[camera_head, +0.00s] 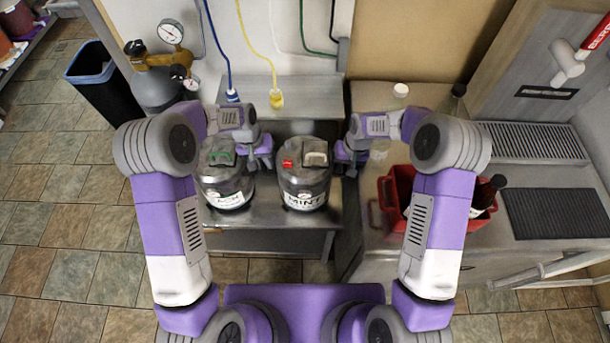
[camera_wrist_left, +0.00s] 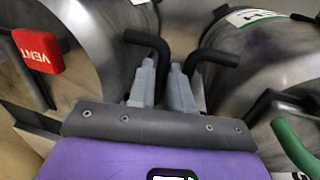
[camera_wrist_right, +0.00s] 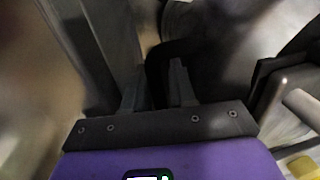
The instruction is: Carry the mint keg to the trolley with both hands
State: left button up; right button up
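The mint keg (camera_head: 303,182) is a grey metal keg with a MINT label, a black top and a red VENT tag. It stands on a steel surface (camera_head: 268,215). My left gripper (camera_head: 264,152) is in the gap between the kegs. In the left wrist view its fingers (camera_wrist_left: 165,85) are close together around the mint keg's black handle (camera_wrist_left: 148,42). My right gripper (camera_head: 343,157) is at the keg's right side. In the right wrist view its fingers (camera_wrist_right: 158,85) have a dark handle (camera_wrist_right: 165,55) between them. I cannot make out a trolley.
A red crate (camera_head: 399,185) with bottles is on the right counter. A gas cylinder (camera_head: 155,88) and a bin (camera_head: 104,90) are at back left. Floor is open left.

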pick_arm(q)
grip_shut()
pick_arm(e)
grip_shut()
pick_arm(q)
jog(key=shift+w+r, duration=0.1)
jog(key=shift+r, duration=0.05)
pick_arm(e)
jog(key=shift+w+r, duration=0.1)
jog(key=shift+r, duration=0.05)
dwell(0.8)
